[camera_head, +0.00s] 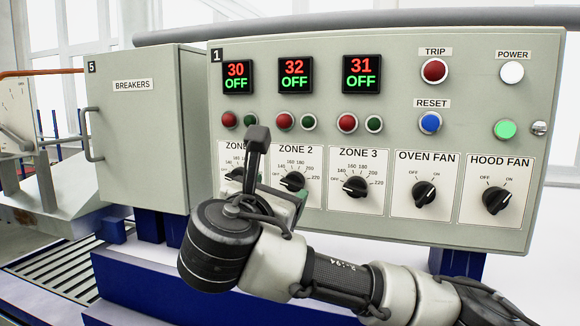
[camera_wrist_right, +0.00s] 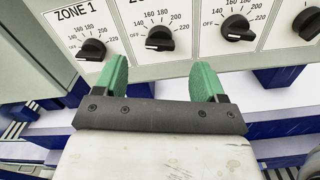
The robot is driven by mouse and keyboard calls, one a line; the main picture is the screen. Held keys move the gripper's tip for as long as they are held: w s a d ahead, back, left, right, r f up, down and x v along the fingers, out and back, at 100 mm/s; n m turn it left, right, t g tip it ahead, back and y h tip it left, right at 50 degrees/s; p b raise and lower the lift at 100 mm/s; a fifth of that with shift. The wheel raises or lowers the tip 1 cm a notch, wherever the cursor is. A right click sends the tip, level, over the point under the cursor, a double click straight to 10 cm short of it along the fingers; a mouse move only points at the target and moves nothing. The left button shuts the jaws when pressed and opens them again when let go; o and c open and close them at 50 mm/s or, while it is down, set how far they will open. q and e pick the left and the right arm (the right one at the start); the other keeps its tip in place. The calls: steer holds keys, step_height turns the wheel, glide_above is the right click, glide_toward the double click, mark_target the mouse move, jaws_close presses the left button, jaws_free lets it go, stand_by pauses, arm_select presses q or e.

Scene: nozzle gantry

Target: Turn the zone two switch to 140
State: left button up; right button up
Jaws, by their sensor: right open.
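The zone 2 switch is a black rotary knob (camera_head: 292,182) on a white dial plate, between the zone 1 knob (camera_head: 234,174) and zone 3 knob (camera_head: 355,187). Its display (camera_head: 295,75) reads 32 and OFF. In the right wrist view the zone 2 knob (camera_wrist_right: 159,38) has its white mark toward the OFF side. My right gripper (camera_wrist_right: 162,80) is open and empty, its green fingers apart below the knob and not around it. In the head view my right wrist hides part of the gripper (camera_head: 301,194) and the zone 1 dial. My left gripper is not in view.
The grey control panel (camera_head: 455,160) also bears an oven fan knob (camera_head: 424,193), a hood fan knob (camera_head: 496,200) and several push buttons. A breakers cabinet (camera_head: 140,140) with a handle stands left of it. Blue framework (camera_head: 150,290) lies below.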

mark_target(291, 184)
steer(key=p+x, duration=0.1)
steer(key=x, duration=0.2)
steer(key=p+x, duration=0.1)
steer(key=x, duration=0.3)
steer(key=shift+f+p, duration=0.25)
steer(key=shift+p, duration=0.1)
steer(key=shift+w, duration=0.25)
steer(key=c, duration=0.9)
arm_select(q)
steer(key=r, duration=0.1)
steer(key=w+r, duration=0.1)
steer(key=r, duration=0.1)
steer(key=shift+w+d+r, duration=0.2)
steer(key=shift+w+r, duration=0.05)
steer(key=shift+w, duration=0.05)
arm_select(e)
steer(key=shift+f, duration=0.1)
